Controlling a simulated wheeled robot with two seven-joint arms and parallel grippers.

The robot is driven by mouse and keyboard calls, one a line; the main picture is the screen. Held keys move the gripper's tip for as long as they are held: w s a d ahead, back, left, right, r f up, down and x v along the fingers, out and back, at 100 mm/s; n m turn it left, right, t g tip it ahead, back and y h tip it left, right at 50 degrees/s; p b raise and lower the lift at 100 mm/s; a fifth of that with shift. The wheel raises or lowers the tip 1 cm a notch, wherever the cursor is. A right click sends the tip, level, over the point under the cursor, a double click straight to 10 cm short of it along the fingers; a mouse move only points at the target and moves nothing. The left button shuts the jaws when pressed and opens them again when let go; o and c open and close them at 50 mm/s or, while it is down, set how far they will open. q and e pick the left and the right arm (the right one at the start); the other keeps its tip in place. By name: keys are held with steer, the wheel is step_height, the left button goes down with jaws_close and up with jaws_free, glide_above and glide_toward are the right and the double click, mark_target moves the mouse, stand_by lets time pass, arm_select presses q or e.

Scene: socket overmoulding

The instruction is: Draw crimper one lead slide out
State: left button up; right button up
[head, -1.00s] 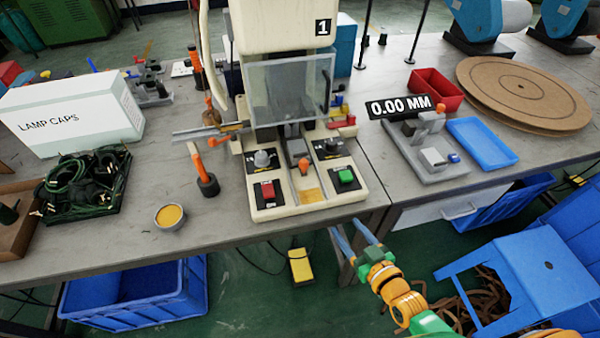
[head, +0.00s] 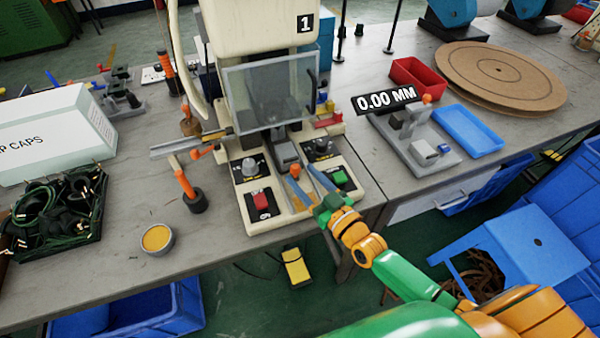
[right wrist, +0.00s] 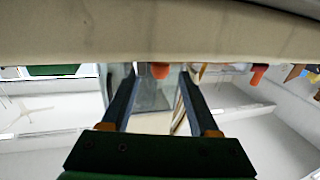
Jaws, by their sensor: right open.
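Crimper one (head: 262,25) is the cream press with a "1" plate and a clear guard (head: 265,95). Its lead slide (head: 285,152) lies in the channel between the two control panels, with an orange knob (head: 296,171) at its front. My right gripper (head: 298,174) reaches in from the front right, its two blue fingers open over the slide's front end. In the right wrist view the orange knob (right wrist: 160,70) shows between the open fingers (right wrist: 158,78), with a gap on each side. Whether the fingers touch anything is not clear. My left gripper is not in view.
The red button (head: 261,201) and green button (head: 339,177) flank the channel; the right finger is near the green one. A grey gauge fixture (head: 425,150) and blue tray (head: 468,131) stand right. An orange-handled tool (head: 186,184) and yellow-filled cup (head: 157,239) stand left.

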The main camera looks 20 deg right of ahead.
steer(key=shift+x, duration=0.85)
steer(key=shift+s, duration=0.1)
jaws_close()
stand_by(0.6)
